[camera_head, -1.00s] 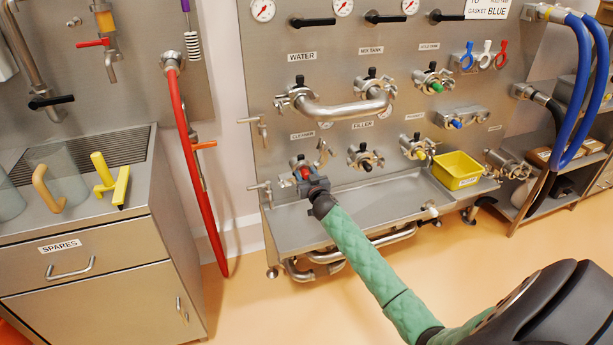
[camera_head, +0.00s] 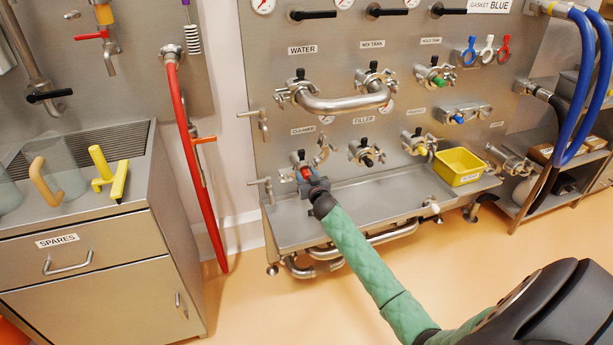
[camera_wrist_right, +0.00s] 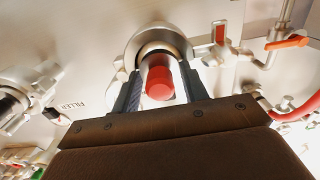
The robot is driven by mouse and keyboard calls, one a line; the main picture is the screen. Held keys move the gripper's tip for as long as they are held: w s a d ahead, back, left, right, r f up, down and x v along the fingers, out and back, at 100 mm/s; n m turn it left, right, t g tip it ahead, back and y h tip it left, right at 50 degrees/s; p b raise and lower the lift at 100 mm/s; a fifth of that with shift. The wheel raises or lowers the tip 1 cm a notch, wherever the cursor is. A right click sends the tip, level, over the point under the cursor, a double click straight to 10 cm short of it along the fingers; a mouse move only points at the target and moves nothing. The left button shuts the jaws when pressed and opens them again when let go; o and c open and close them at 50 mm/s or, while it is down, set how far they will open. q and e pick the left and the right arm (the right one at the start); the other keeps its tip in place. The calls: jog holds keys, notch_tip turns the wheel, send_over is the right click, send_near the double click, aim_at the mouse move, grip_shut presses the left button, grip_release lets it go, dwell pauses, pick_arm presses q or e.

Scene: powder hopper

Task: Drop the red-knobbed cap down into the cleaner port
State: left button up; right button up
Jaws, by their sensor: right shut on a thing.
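The red-knobbed cap (camera_wrist_right: 159,83) is between the two fingers of my right gripper (camera_wrist_right: 160,92), its red end facing the wrist camera. In the head view the red knob (camera_head: 306,173) shows just beyond my right gripper (camera_head: 312,187). The right gripper is shut on the cap. The cleaner port (camera_wrist_right: 162,40) is a metal ring directly behind the cap in the wrist view. The cap lines up with the ring, but I cannot tell how far it sits inside. The port is mostly hidden by the gripper in the head view. My left gripper is not in view.
The filler port (camera_head: 367,154) is to the right of the cleaner port. A metal trough (camera_head: 380,200) runs below, with a yellow bin (camera_head: 459,167) at its right end. A red hose (camera_head: 190,160) hangs at left. An open clamp (camera_wrist_right: 220,52) is beside the port.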

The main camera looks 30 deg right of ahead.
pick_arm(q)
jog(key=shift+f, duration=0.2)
pick_arm(e)
jog(key=shift+f, duration=0.35)
jog(key=o, duration=1.2)
jog(key=shift+c, duration=0.2)
jog(key=shift+s+f, duration=0.1)
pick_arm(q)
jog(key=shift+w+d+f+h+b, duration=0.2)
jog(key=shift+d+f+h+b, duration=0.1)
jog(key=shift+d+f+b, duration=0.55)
pick_arm(e)
jog(key=v, duration=0.7)
jog(key=shift+s, duration=0.35)
